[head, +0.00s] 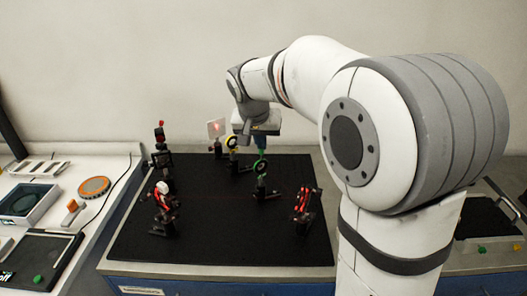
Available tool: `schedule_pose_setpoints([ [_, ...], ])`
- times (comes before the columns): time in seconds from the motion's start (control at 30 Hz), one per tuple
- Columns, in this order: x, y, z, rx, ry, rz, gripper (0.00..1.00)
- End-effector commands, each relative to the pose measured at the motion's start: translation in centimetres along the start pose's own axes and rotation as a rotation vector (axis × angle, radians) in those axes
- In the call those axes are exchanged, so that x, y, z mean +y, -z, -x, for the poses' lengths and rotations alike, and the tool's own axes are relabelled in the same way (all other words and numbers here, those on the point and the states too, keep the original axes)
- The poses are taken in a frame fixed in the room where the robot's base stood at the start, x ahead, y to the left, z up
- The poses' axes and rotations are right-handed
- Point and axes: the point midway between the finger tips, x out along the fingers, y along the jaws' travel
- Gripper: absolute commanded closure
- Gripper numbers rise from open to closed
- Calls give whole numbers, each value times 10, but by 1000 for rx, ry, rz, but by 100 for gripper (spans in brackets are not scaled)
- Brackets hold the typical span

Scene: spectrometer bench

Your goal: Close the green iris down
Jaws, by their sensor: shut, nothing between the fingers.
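The green iris (260,167) stands upright on a black post and base on the black breadboard, right of the board's middle. Its ring and a green part above it show; its lever and how wide its opening is are too small to tell. My gripper (261,147) hangs from the arm just above the green iris, pointing down. It is shut and empty. Its fingertips are small and dark here, and I cannot tell whether they touch the iris.
A yellow ringed mount (231,142) stands just behind and left of the green iris. A white screen (216,128) with a red spot is behind it. Red-marked mounts stand at the front right (303,203) and left (163,190). The front middle of the breadboard (225,240) is clear.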

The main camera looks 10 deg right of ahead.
Motion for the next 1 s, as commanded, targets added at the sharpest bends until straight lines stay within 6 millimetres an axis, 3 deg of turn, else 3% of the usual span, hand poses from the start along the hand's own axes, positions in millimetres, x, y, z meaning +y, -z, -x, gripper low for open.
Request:
schedule_pose_setpoints([
  [0.03, -5, -7, -8, 34, -25, 17, 100],
  [0.47, -26, -27, -4, 303, -280, 106, 100],
  [0.53, -24, -23, 5, 311, -292, 105, 100],
  [1.0, -22, -18, 14, 306, -291, 101, 100],
])
